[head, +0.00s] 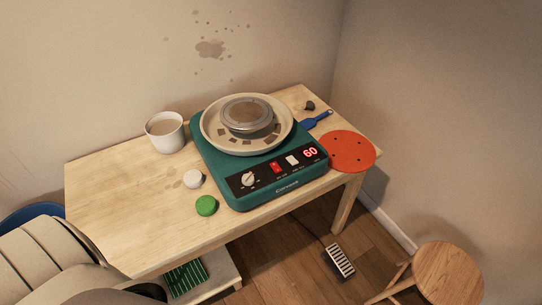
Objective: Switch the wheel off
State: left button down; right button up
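The teal pottery wheel (224,172) stands on the wooden table, with a round cream tray (208,128) on top. A brown, disc-like piece (247,114) sits in the middle of the tray. The black front panel carries a white knob (249,180), a red switch (277,167), a white switch (292,160) and a red display (310,152) lit with "60". The red switch's exact position is too small to tell. I see neither of my grippers in the head view, and nothing touches the panel.
On the table (120,205) are a white cup (165,132), a green disc (206,205), a whitish lump (193,178), an orange-red disc (351,151) and a blue-handled tool (316,120). A pedal (340,262) and a stool (447,274) are at floor level. The table's front left is clear.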

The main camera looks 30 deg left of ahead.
aim_at(276, 167)
jog(key=i+l+u, duration=0.15)
jog(key=i+u, duration=0.25)
jog(key=i+l+u, duration=0.4)
jog(key=k+j, duration=0.05)
jog(key=j, duration=0.05)
